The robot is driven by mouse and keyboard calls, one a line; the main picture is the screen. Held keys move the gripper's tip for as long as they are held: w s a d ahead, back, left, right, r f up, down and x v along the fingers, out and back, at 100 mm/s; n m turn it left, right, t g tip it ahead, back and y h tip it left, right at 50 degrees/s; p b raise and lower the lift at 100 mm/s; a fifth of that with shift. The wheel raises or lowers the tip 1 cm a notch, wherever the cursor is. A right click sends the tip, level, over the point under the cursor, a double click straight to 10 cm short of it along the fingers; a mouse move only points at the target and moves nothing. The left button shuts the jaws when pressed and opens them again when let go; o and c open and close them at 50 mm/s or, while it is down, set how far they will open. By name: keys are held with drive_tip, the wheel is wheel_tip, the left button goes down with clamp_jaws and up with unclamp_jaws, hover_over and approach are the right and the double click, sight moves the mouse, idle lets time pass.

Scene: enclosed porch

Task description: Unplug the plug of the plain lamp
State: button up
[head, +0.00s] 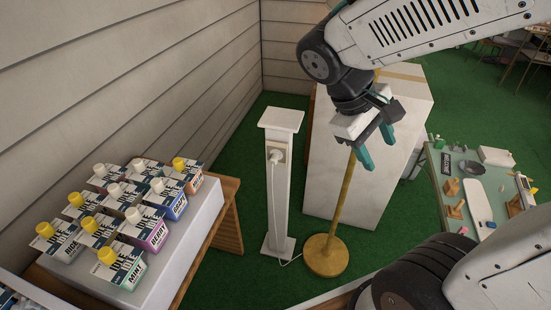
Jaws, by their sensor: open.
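A white plug (275,157) sits in the outlet on the front of a narrow white post (281,205). Its white cord (274,215) runs down the post to the floor and toward the lamp's base. The lamp (327,255) has a round brass base and a thin brass pole leaning up to the right. The pole passes behind my gripper, and the lamp's top is hidden by my arm. My gripper (379,156) has teal fingertips, is open and looks empty. It is to the right of the plug, apart from it, and overlaps the lamp pole in the picture.
A large white box (345,195) stands behind the lamp. A bench (195,235) with several cartons is at the left. A green table (450,205) with small items is at the right. Plank walls meet behind the post; green carpet covers the floor.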

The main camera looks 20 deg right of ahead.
drive_tip(key=w+f+n+t+h, duration=0.2)
drive_tip(key=w+f+n+h, duration=0.15)
drive_tip(key=w, duration=0.35)
drive_tip(key=w+a+f+n+t+h, duration=0.1)
drive_tip(key=w+f+n+t+h, duration=0.1)
drive_tip(key=w+f+n+h, duration=0.25)
drive_tip(key=w+f+n+t+h, duration=0.2)
drive_tip(key=w+f+n, duration=0.15)
drive_tip(key=w, duration=0.45)
drive_tip(key=n+t+y, duration=0.5)
drive_tip(key=n+t, duration=0.6)
drive_tip(key=n, duration=0.3)
approach(273, 163)
drive_tip(key=x, duration=0.2)
drive_tip(key=shift+x, duration=4.45)
